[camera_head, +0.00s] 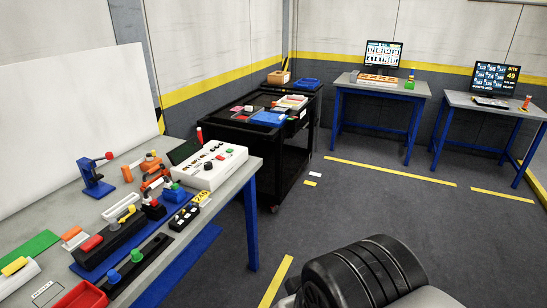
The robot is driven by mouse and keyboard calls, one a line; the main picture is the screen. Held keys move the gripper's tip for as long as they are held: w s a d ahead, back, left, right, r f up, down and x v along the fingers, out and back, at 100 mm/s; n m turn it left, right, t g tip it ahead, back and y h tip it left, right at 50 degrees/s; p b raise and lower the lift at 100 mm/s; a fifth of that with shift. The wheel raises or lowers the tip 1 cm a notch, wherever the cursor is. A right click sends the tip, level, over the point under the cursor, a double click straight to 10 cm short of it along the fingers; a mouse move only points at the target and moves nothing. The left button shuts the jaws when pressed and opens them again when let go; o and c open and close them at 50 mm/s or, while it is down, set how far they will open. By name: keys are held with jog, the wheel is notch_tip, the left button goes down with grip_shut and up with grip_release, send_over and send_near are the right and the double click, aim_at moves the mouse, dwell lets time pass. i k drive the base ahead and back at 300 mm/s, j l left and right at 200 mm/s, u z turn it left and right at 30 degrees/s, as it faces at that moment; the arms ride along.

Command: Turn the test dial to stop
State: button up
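A white control box (200,169) sits at the right end of the grey workbench. Its sloped top carries a row of small black knobs (213,144), a larger dark round knob (219,157), a red knob or button (208,166) and a green button (229,152). I cannot tell which of these is the test dial, and the labels and the dial's setting are too small to read. A black ribbed part of my own arm fills the bottom right of the view, apart from the bench. My gripper is not in view.
The workbench (226,175) also holds clamps, switches, a small black button box (184,217) and a red tray (82,297). A black cart (288,140) with trays stands behind it. Two tables with screens stand at the back right.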

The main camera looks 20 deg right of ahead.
aim_at(207, 165)
jog(key=i+z, duration=0.15)
jog(key=i, duration=0.95)
jog(key=i+j+z, duration=0.15)
jog(key=i, duration=0.95)
